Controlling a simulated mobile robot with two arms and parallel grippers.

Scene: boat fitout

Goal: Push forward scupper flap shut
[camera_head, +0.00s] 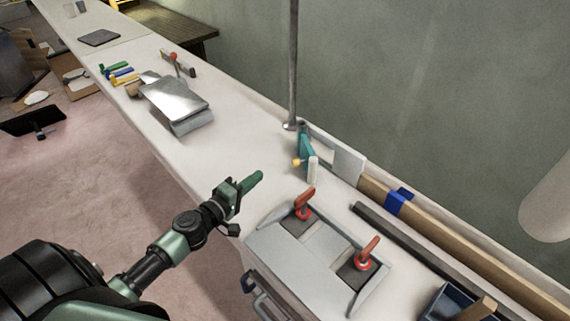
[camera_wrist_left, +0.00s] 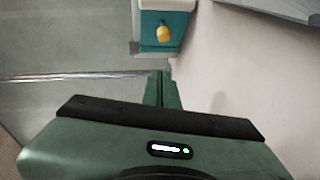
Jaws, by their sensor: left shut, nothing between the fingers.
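A teal flap (camera_head: 304,143) with a yellow knob (camera_head: 297,163) stands by the wall side of the long white bench, beside a pale frame plate (camera_head: 347,163). I take it for the scupper flap. It seems to stand out from the plate at an angle; how far is unclear. In the left wrist view the teal flap (camera_wrist_left: 180,33) and its yellow knob (camera_wrist_left: 164,33) lie ahead of my fingertips. My left gripper (camera_head: 255,180) is shut and empty, with green fingers pointing toward the flap, apart from it. Its fingers also show in the wrist view (camera_wrist_left: 162,90). My right gripper is out of view.
A grey fixture with red toggle clamps (camera_head: 304,203) stands just right of my left gripper. A vertical metal pole (camera_head: 292,70) rises behind the flap. A wooden rail with a blue clamp (camera_head: 399,201) runs along the wall. The bench left of the flap is clear up to a metal box (camera_head: 176,97).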

